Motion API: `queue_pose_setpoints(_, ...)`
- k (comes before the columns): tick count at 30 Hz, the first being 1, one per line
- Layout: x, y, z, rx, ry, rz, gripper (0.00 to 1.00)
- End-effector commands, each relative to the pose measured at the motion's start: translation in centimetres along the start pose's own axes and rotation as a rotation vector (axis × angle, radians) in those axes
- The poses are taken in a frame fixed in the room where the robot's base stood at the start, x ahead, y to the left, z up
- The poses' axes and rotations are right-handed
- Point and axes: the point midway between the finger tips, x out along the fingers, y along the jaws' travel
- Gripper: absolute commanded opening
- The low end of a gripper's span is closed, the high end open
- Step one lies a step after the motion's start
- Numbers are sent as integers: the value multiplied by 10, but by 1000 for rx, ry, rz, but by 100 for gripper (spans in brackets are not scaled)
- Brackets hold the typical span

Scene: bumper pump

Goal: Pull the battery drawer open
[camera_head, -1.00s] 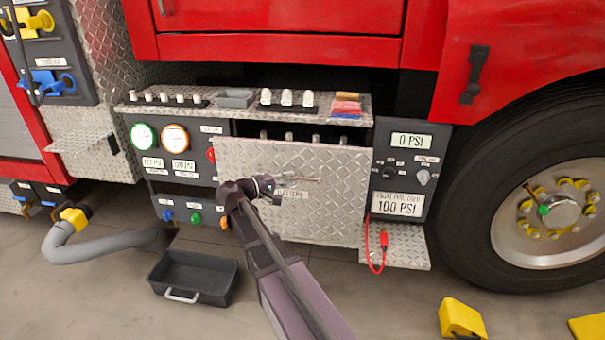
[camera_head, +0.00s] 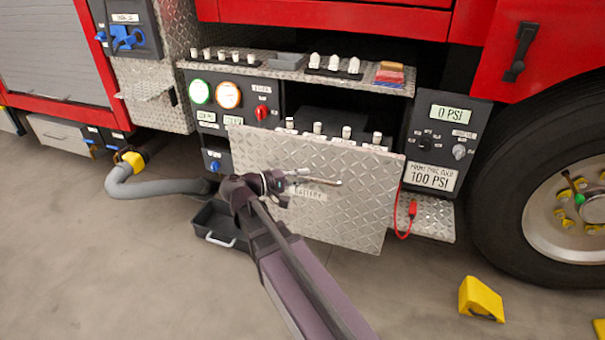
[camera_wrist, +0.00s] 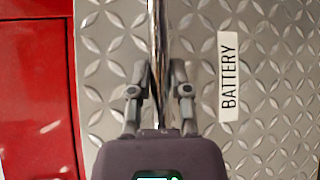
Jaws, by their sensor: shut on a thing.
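The battery drawer (camera_head: 345,200) has a diamond-plate metal front and stands out from the truck, with dark battery tops and several pale posts visible behind its upper edge. Its bar handle (camera_head: 322,182) runs across the front above a BATTERY label (camera_head: 311,194). My gripper (camera_head: 284,180) is at the left part of the handle. In the wrist view, my gripper (camera_wrist: 160,85) has a finger on each side of the shiny handle (camera_wrist: 158,30) and is shut on it. The BATTERY label (camera_wrist: 229,75) is to the right there.
A panel with gauges (camera_head: 228,95) is left of the drawer, and a 0 PSI panel (camera_head: 445,140) is right of it. A black bin (camera_head: 215,222) and grey hose (camera_head: 150,185) lie on the floor at left. A yellow chock (camera_head: 481,298) lies at right.

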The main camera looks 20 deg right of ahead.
Motion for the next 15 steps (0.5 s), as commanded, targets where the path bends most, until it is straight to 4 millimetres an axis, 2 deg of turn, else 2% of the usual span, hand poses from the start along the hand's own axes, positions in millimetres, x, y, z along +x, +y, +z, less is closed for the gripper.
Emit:
queue_pose_setpoints(11,9,0,2,2,-14,-5,0)
queue_pose_setpoints(12,9,0,3,3,-15,-5,36)
queue_pose_setpoints(14,9,0,3,3,-16,-4,54)
queue_pose_setpoints(15,9,1,3,3,-15,-3,60)
